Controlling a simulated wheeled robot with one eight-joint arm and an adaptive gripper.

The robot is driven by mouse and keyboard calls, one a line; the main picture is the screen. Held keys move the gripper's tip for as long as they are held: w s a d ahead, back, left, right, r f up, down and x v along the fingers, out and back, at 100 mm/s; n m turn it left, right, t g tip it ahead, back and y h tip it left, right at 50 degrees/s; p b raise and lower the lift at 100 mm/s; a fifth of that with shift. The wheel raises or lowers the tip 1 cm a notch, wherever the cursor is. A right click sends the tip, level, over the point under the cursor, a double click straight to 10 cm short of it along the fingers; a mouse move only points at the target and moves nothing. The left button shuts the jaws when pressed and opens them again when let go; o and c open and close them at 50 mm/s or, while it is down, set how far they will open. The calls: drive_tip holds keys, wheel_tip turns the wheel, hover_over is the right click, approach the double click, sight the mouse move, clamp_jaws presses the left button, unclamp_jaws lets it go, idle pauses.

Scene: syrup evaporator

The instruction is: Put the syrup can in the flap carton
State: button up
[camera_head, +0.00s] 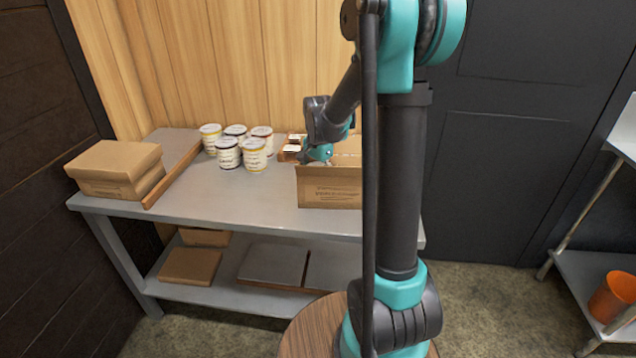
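The flap carton (325,190) is an open brown cardboard box on the right part of the grey table, partly hidden behind my arm. Several white-labelled syrup cans (254,155) with yellow, dark or red rims stand upright in a group left of the carton. My gripper (318,154) is at the carton's upper back-left edge, by the opening. Its fingertips are small and mostly hidden, so I cannot tell whether it is open or shut or holds a can. The inside of the carton is also hidden.
Small brown labelled packs (290,148) stand between the cans and carton. A closed cardboard box (115,168) sits at the table's left end beside a wooden strip (172,176). The front-middle tabletop (225,200) is clear. An orange bucket (613,297) stands on a rack at right.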

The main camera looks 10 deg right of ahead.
wheel_tip(320, 180, up, 12)
drive_tip(key=shift+r, duration=0.15)
idle(0.7)
